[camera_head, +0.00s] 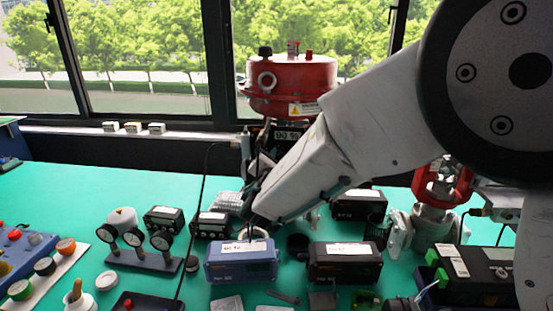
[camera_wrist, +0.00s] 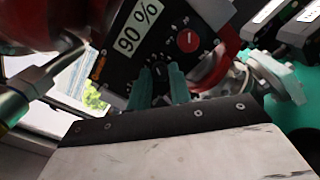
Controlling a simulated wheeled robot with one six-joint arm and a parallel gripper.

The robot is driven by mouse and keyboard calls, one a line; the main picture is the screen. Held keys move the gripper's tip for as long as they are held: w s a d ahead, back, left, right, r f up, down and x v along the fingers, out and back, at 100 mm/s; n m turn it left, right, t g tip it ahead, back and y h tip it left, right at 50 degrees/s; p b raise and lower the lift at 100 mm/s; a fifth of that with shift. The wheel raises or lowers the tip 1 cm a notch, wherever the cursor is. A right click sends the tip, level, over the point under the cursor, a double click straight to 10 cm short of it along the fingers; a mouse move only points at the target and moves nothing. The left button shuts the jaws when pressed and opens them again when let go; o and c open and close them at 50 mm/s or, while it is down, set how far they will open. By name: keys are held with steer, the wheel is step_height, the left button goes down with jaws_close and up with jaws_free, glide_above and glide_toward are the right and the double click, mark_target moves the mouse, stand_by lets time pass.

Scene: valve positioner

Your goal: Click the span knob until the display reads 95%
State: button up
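The valve positioner is a black panel (camera_wrist: 125,68) filling the upper middle of the wrist view, tilted there. Its pale display (camera_wrist: 141,27) reads 90 %. A red knob (camera_wrist: 188,40) is to the right of the display. My gripper's two teal fingers (camera_wrist: 160,85) point at the panel below the display, with a gap between them. A small dark knob (camera_wrist: 160,69) seems to lie between the fingertips; I cannot tell whether they touch it. In the head view my arm covers most of the positioner, under the red actuator (camera_head: 291,86), and the fingertips are hard to make out.
The green bench (camera_head: 150,190) is crowded below my arm. A blue instrument box (camera_head: 240,262) and a black one (camera_head: 344,263) stand in front. A gauge stand (camera_head: 140,256) is at left. A red and grey valve (camera_head: 437,215) stands at right.

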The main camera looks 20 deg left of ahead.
jaws_close()
steer(key=shift+m, duration=2.8)
steer(key=shift+f, duration=0.1)
steer(key=o, duration=0.6)
jaws_free()
steer(key=shift+s, duration=0.1)
